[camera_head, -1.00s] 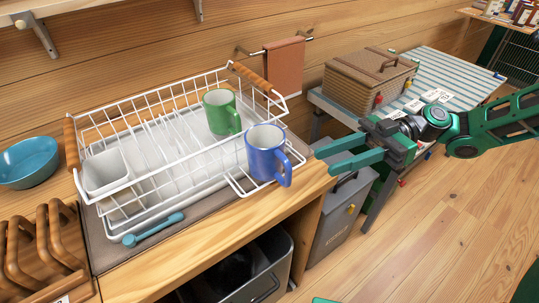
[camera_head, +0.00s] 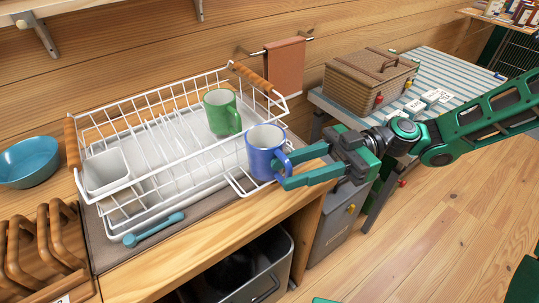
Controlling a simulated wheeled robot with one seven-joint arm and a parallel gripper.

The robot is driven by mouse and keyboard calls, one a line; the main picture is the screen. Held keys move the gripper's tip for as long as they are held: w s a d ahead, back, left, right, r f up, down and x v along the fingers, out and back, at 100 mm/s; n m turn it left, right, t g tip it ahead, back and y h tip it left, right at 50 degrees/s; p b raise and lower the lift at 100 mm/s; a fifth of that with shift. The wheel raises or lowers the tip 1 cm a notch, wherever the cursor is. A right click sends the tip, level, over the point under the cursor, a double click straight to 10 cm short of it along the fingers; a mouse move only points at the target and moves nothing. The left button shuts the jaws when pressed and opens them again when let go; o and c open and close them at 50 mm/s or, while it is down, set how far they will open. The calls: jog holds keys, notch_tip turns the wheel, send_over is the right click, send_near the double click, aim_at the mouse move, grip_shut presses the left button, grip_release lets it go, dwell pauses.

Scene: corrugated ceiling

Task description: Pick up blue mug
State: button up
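The blue mug (camera_head: 264,150) stands upright at the right end of the white wire dish rack (camera_head: 150,205), with its handle toward the lower right. My gripper (camera_head: 282,171) is at the mug's right side. Its two green fingers look apart, with the mug's handle at or between their tips. I cannot tell whether the fingers touch the handle. The mug's body is mostly visible; part of the handle is hidden by the fingers.
A green mug (camera_head: 222,113) stands in the rack just behind the blue one. A teal brush (camera_head: 154,229) lies in front of the rack. A teal bowl (camera_head: 28,162) and a wooden rack (camera_head: 44,250) are at left. A wicker basket (camera_head: 368,82) is behind my arm.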

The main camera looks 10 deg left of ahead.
jog(key=shift+s+a, duration=0.35)
jog(key=shift+a, duration=0.1)
grip_shut()
jog(key=shift+r, duration=0.25)
